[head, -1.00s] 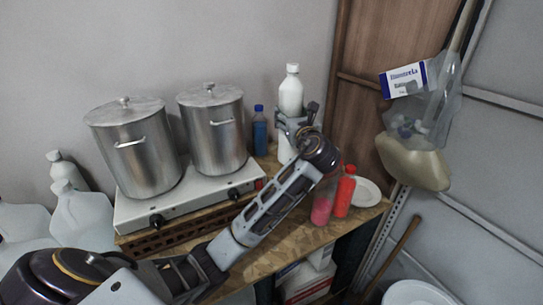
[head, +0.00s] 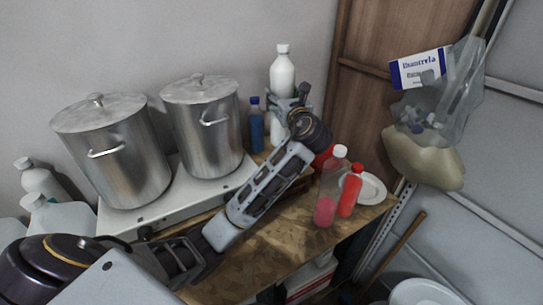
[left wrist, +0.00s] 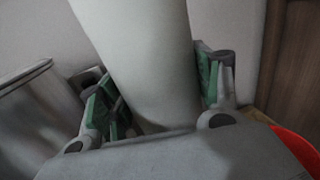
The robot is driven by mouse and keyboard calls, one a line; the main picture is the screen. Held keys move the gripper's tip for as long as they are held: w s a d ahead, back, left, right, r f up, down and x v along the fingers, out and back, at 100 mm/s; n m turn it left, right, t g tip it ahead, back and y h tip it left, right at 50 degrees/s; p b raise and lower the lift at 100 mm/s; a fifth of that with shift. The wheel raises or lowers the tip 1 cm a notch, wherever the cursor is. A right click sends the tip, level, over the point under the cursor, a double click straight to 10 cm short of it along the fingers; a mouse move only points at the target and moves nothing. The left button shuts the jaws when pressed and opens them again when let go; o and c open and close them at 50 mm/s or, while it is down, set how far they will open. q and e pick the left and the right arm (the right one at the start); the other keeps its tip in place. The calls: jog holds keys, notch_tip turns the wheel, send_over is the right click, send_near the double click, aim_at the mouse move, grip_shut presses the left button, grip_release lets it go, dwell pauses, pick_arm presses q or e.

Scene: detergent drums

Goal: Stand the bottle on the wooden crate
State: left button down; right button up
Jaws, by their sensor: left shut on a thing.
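A white bottle (head: 282,75) with a white cap is upright at the back of the worktop, beside the wooden panel. My left gripper (head: 288,106) is shut around its middle; the arm hides part of its lower half. In the left wrist view the bottle (left wrist: 147,60) runs between the green-padded fingers (left wrist: 160,95). I cannot tell whether its base touches anything. I cannot clearly make out a wooden crate; the part under the hot plate is mostly hidden by my left arm. My right gripper is not in view.
Two steel pots (head: 115,155) (head: 203,125) stand on a white hot plate (head: 150,205). A blue bottle (head: 256,128) is left of the gripper. A pink-filled bottle (head: 326,195), a red bottle (head: 350,192) and a white plate (head: 373,190) are to the right. The front worktop (head: 265,238) has bare room.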

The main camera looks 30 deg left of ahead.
pick_arm(q)
jog(key=shift+r, duration=0.15)
jog(key=shift+f, duration=0.3)
notch_tip(320, 180, down, 6)
jog(key=shift+r+p, duration=0.1)
jog(key=shift+p, duration=0.3)
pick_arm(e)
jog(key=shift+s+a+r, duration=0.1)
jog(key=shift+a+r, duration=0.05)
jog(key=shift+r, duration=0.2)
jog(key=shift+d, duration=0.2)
